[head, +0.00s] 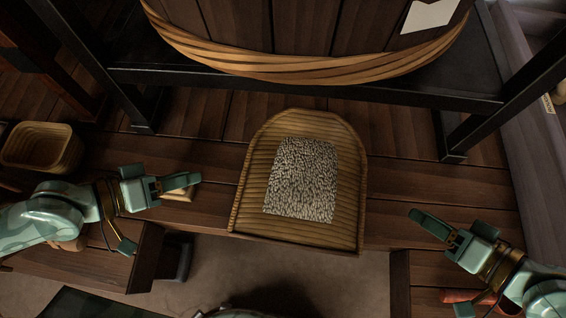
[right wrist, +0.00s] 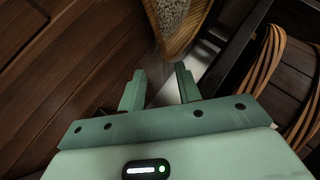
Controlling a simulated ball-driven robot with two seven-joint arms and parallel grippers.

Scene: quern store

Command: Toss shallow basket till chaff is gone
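The shallow woven basket (head: 348,205) lies in the middle of the head view, its rounded end away from me and its straight edge towards me. A speckled grey-white layer of grain (head: 300,180) covers its middle; I cannot tell chaff from grain in it. My left gripper (head: 166,213) is open and empty, left of the basket and apart from it. My right gripper (head: 438,262) is open and empty, to the basket's right and apart from it. In the right wrist view, part of the basket (right wrist: 180,22) shows beyond the parted fingers (right wrist: 160,88).
A large wooden tub (head: 300,60) with a banded rim stands on a dark frame (head: 400,95) behind the basket. A small woven basket (head: 40,145) is at far left. A small pale block (head: 180,194) lies by my left gripper. Planks beside the basket are mostly clear.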

